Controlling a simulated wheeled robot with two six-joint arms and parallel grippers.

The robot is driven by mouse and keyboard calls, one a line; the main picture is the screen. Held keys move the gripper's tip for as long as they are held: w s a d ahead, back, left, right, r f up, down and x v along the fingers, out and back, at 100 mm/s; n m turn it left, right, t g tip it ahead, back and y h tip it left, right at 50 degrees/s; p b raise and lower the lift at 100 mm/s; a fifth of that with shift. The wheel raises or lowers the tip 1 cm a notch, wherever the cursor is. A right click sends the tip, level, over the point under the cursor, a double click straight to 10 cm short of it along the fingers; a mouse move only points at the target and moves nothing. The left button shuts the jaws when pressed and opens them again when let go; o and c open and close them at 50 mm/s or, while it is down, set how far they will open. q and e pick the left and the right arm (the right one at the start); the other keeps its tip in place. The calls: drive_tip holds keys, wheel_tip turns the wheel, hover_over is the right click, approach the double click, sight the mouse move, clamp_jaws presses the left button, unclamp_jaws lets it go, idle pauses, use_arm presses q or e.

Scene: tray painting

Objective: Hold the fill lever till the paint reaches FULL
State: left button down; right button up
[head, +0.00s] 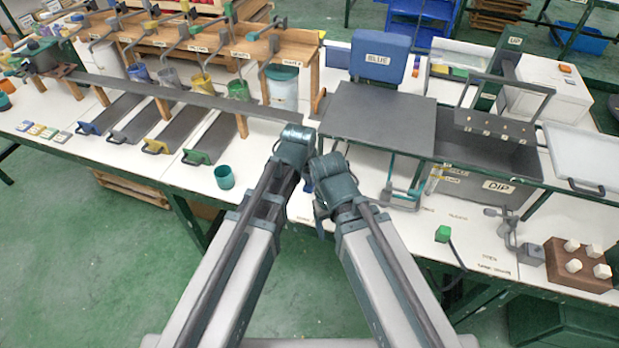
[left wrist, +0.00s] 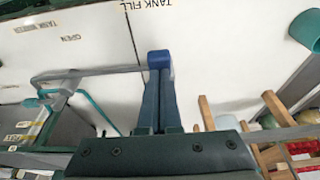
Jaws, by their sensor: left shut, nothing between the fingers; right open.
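The fill lever's blue knob (left wrist: 159,60) shows beside the TANK FILL label in the left wrist view, with a grey bar running left from it. My left gripper (left wrist: 158,80) is shut and empty, its tips right at the knob; I cannot tell whether they touch. In the head view my left gripper (head: 294,146) is above the table front, and its fingers are mostly hidden. My right gripper (head: 333,180) is close beside it, open. The dip tank (head: 470,190) is at right with a narrow gauge (head: 434,180) on its front. The gauge's labels and paint level are too small to read.
A blue container (head: 380,56) marked BLUE stands behind a dark flat panel (head: 378,118). Grey trays, paint cans and a wooden rack fill the left. A teal cup (head: 224,176) stands near the front edge. A green knob (head: 443,233) and brown peg block (head: 578,266) lie right.

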sight(307, 190)
use_arm(q)
drive_tip(key=f+b, duration=0.1)
drive_tip(key=f, duration=0.1)
drive_tip(key=s+f+b, duration=0.1)
drive_tip(key=f, duration=0.1)
drive_tip(key=shift+s+a+b, duration=0.1)
drive_tip(key=shift+a+b, duration=0.05)
drive_tip(key=shift+b, duration=0.2)
drive_tip(key=shift+s+f, duration=0.15)
drive_tip(key=shift+s, duration=0.05)
use_arm(e)
wheel_tip(307, 190, down, 4)
drive_tip(key=shift+s+f, duration=0.1)
drive_tip(key=shift+f, duration=0.1)
idle(6.6)
